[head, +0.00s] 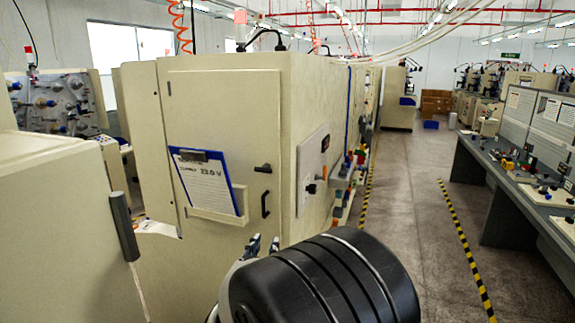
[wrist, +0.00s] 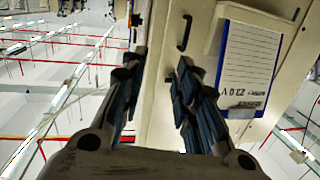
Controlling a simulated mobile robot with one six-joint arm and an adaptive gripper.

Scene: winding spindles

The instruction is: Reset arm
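My gripper (wrist: 155,88) shows in the wrist view with its two dark, blue-padded fingers apart and nothing between them. Beyond the fingers is the cream cabinet (wrist: 160,124), seen upside down. In the head view the fingertips (head: 265,244) rise just behind my large black arm joint, in front of the cabinet's (head: 222,110) lower door. The rest of the gripper is mostly hidden by that joint. The arm is raised at the bottom middle of the head view.
A clipboard (head: 208,182) reading "23.0 V" sits in a holder on the cabinet door, near a black handle (head: 265,204). Another cream cabinet (head: 60,215) stands close at left. A workbench (head: 520,180) lines the right. The aisle floor (head: 415,200) between striped lines is clear.

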